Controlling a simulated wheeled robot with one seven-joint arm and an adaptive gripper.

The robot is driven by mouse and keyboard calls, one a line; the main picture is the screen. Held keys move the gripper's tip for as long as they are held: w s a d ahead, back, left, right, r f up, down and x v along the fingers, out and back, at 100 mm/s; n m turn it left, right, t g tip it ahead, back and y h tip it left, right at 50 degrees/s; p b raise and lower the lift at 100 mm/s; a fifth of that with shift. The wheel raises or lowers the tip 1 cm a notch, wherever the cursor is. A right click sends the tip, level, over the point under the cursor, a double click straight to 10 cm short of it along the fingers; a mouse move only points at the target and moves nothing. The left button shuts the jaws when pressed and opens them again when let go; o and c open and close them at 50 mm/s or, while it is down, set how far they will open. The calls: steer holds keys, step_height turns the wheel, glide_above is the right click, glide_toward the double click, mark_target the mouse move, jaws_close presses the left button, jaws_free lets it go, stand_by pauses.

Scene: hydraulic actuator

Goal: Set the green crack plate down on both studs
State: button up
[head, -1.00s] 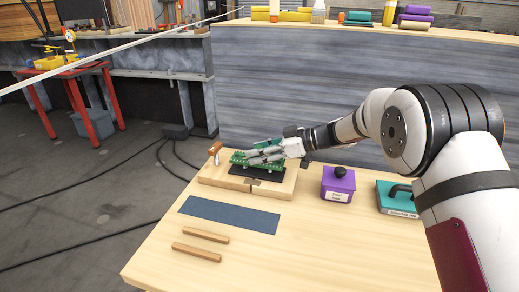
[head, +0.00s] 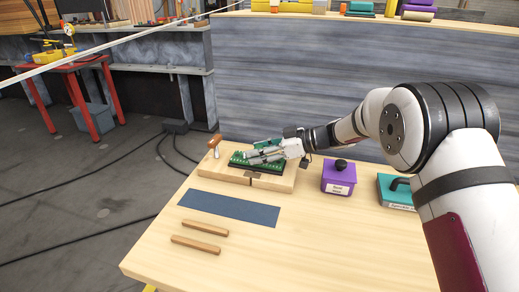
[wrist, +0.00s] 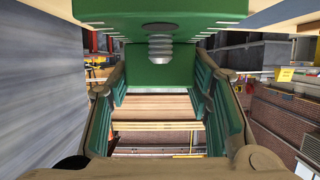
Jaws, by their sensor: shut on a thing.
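The green crack plate (head: 240,159) lies low and about level over a black base on a wooden board in the head view. My gripper (head: 254,156) is shut on it, reaching in from the right. In the wrist view a green body (wrist: 160,73) with a grey ribbed, screw-like part (wrist: 160,47) fills the upper middle, between the two fingers. My fingers and the plate hide the studs in the head view, so I cannot tell how the plate sits on them.
A wooden-handled tool (head: 214,146) stands at the board's (head: 230,174) left corner. A blue mat (head: 230,207) and two wooden bars (head: 200,236) lie in front. A purple box (head: 338,178) and a teal case (head: 396,191) stand right. The table's front middle is clear.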

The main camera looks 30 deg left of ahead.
steer(key=o, duration=2.1)
steer(key=shift+f, duration=0.15)
steer(key=shift+o, duration=0.2)
steer(key=shift+r+p, duration=1.95)
steer(key=shift+r, duration=3.1)
steer(key=shift+d, duration=0.1)
